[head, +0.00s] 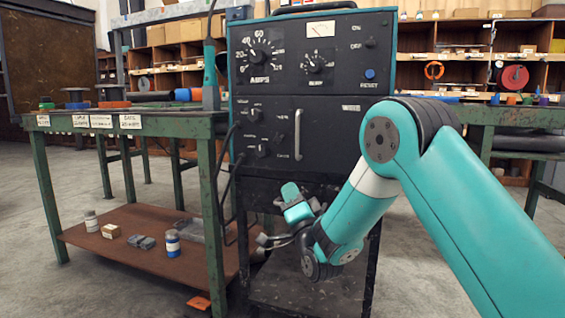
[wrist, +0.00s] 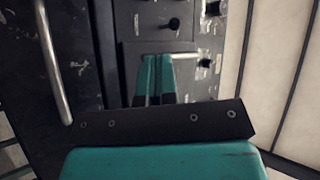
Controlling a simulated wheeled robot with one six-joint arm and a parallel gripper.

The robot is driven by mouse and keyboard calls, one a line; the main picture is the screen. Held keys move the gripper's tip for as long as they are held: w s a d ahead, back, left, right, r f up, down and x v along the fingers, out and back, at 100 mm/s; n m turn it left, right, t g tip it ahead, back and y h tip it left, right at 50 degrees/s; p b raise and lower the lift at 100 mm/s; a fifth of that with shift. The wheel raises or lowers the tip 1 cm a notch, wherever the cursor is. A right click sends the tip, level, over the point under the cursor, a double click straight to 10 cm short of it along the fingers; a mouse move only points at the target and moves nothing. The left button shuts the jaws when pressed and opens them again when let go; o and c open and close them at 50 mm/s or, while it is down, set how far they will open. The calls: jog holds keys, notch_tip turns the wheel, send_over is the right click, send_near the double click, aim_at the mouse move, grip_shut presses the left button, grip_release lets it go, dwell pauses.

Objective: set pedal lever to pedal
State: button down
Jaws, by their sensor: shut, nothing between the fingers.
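The black machine front carries an upper panel (head: 310,55) with dials and a lower panel (head: 320,135) with small knobs and a handle. A small dark knob or lever (wrist: 174,23) on the front shows beyond my fingertips in the wrist view, and another (wrist: 206,62) sits to their right. I cannot read a pedal label, so I cannot tell which is the pedal lever. My gripper (wrist: 157,58) is shut and empty, its teal fingers side by side in front of the machine. In the head view my gripper (head: 263,241) is low, below the lower panel.
A metal handle (head: 297,134) stands out from the lower panel; the same handle is at the left of the wrist view (wrist: 52,65). Black cables hang at the machine's left. A green bench (head: 110,124) stands on the left, with bottles and small boxes on its lower shelf (head: 95,238).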

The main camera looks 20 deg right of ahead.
jog(key=t, duration=0.1)
jog(key=s+d+f+t, duration=0.1)
jog(key=shift+s+f+m+t, duration=0.15)
jog(key=shift+f+m+t, duration=0.15)
jog(key=shift+r, duration=0.1)
jog(key=p, duration=0.2)
send_near(278, 143)
jog(key=x, duration=0.7)
jog(key=shift+w+r, duration=0.15)
jog(key=shift+w, duration=0.1)
